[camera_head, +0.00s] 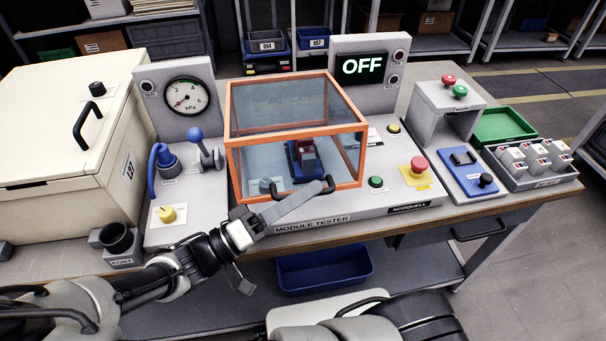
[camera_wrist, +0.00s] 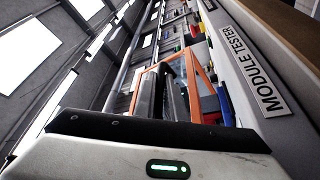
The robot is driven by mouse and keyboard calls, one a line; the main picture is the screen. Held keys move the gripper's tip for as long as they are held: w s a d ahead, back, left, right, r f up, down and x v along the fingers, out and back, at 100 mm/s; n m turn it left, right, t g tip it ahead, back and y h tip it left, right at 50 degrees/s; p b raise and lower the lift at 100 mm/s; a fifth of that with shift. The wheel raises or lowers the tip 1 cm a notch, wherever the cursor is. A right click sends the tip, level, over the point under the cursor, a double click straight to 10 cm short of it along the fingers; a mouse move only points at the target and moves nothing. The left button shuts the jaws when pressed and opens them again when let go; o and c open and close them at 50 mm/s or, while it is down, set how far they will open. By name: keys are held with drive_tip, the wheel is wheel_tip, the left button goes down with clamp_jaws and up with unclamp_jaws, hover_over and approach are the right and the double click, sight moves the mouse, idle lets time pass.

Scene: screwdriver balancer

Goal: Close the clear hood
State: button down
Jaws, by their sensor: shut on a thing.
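The clear hood (camera_head: 297,108) has an orange frame and sits low over the module tester (camera_head: 312,225), its front lower edge at or very near the tester's top. I cannot tell whether a small gap is left there. Inside, a dark red and blue module (camera_head: 304,158) shows through the panes. My gripper (camera_head: 322,188) is at the hood's front, shut on its black handle (camera_head: 273,188), which it partly covers. In the wrist view, the dark fingers (camera_wrist: 167,92) reach toward the hood's orange frame (camera_wrist: 203,78).
A screen (camera_head: 363,67) reading OFF stands behind the hood. A pressure gauge (camera_head: 187,98) and blue-knobbed lever (camera_head: 196,135) are at left. A green button (camera_head: 376,182) and red emergency button (camera_head: 419,165) lie close to the right. A cream lidded box (camera_head: 60,130) is far left.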

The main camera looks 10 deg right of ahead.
drive_tip(key=shift+s+f, duration=0.2)
drive_tip(key=shift+f, duration=0.55)
drive_tip(key=c, duration=2.1)
unclamp_jaws()
drive_tip(key=v, duration=1.7)
drive_tip(key=shift+a+f, duration=0.15)
drive_tip(key=shift+a, duration=0.1)
drive_tip(key=shift+s, duration=0.1)
